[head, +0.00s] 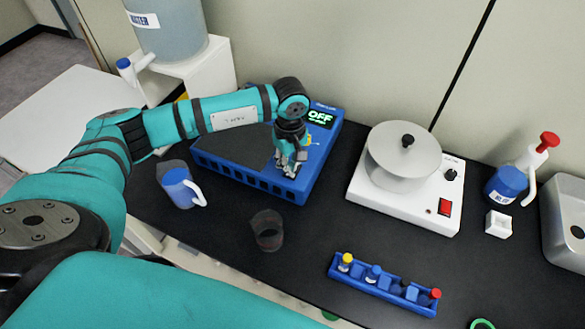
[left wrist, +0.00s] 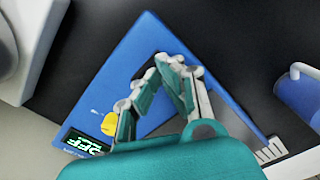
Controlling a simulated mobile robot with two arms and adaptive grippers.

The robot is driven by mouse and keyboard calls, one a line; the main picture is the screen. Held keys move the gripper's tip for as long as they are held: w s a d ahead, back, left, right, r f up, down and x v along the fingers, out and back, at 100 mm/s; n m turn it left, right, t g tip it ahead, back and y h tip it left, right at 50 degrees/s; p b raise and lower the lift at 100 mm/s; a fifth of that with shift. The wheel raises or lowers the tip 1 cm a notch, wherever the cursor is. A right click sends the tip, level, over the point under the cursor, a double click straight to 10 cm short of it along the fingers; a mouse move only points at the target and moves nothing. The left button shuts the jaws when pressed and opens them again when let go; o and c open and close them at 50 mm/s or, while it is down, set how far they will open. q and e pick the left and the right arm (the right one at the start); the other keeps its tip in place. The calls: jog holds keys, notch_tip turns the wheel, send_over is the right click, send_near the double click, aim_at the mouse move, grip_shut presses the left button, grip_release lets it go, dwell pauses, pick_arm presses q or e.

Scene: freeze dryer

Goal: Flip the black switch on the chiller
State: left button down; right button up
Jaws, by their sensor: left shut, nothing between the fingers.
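The chiller (head: 325,165) is a blue box at the back of the black counter, with slots along its front and a dark panel on its top. Its display (head: 320,117) reads OFF in green; the display also shows at the lower left of the left wrist view (left wrist: 86,144). A small yellow part (left wrist: 108,122) is beside the display. I cannot make out the black switch; my gripper hides part of the top. My left gripper (head: 288,170) is shut and empty, pointing down over the chiller's right part. I cannot tell whether it touches. My right gripper is out of view.
A blue jug (head: 177,187) and a dark cup (head: 267,232) stand in front of the chiller. A white device with a red switch (head: 444,206) stands to its right. A blue vial rack (head: 345,274) lies at the front. Bare counter lies between them.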

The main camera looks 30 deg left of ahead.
pick_arm(q)
jog(key=shift+f+b, duration=0.45)
jog(key=shift+r+p, duration=1.75)
jog(key=shift+r, duration=1.8)
